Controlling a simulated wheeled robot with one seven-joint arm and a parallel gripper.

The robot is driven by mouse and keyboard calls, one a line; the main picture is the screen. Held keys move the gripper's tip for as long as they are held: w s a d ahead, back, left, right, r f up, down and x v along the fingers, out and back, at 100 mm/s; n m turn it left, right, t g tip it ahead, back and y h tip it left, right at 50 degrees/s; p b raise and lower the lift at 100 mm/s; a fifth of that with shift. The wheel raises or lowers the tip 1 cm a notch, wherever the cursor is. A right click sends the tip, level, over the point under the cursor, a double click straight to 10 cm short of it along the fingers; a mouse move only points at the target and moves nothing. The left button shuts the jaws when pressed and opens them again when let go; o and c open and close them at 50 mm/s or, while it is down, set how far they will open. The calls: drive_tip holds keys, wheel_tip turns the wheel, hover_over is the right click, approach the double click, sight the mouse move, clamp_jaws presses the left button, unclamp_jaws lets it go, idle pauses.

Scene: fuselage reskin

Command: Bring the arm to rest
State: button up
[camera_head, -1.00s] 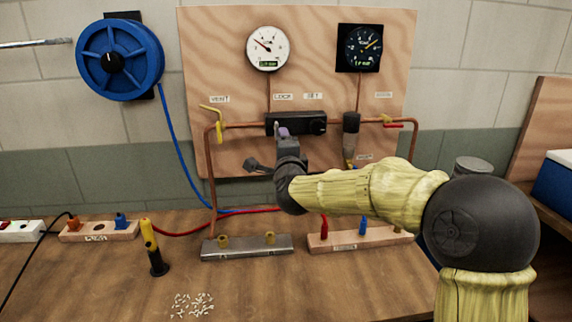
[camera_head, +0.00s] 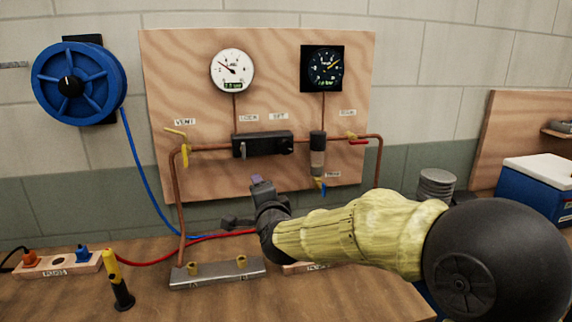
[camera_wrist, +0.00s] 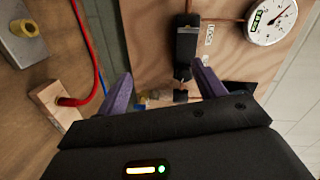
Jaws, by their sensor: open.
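My gripper (camera_wrist: 160,88) shows in the wrist view with two purple fingers spread apart and nothing between them. In the head view my gripper (camera_head: 258,181) is small and dark, in front of the lower part of the plywood gauge panel (camera_head: 215,110). It is below the black regulator block (camera_head: 263,144) and apart from it as far as I can see. My arm reaches in from the right in a pale yellow sleeve. It hides part of the bench behind it.
On the bench (camera_head: 210,303) stand a metal block (camera_head: 217,274) and a yellow-black tool (camera_head: 117,280). A blue hose reel (camera_head: 80,82) hangs on the wall. A blue box (camera_head: 535,188) is at right.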

drive_tip(key=s+d+f+n+g+h, duration=0.1)
drive_tip(key=s+d+f+n+g, duration=0.2)
drive_tip(key=d+f, duration=0.3)
drive_tip(key=s+d+f+n+g+h, duration=0.1)
drive_tip(key=s+d+f+n+g, duration=0.2)
drive_tip(key=s+d+f, duration=0.3)
drive_tip(key=s+d+f+n+g+h, duration=0.2)
drive_tip(key=s+d+f+n, duration=0.1)
drive_tip(key=d+f, duration=0.3)
drive_tip(key=shift+s+d+f+g, duration=0.2)
drive_tip(key=shift+s+f, duration=0.1)
drive_tip(key=shift+s, duration=0.15)
drive_tip(key=shift+s+d+f+g, duration=0.1)
drive_tip(key=shift+s+f+g, duration=0.15)
drive_tip(key=shift+s, duration=0.2)
drive_tip(key=s+d+f+n+g+h, duration=0.1)
drive_tip(key=s+d+f+g, duration=0.1)
drive_tip(key=s+d, duration=0.3)
drive_tip(key=s+d+f+n+g+h, duration=0.1)
drive_tip(key=s+d+f+n+g, duration=0.15)
drive_tip(key=s, duration=0.45)
wheel_tip(320, 180, up, 15)
drive_tip(key=p, duration=1.5)
drive_tip(key=shift+w+m, duration=0.3)
drive_tip(key=shift+m, duration=0.05)
drive_tip(key=shift+f, duration=0.15)
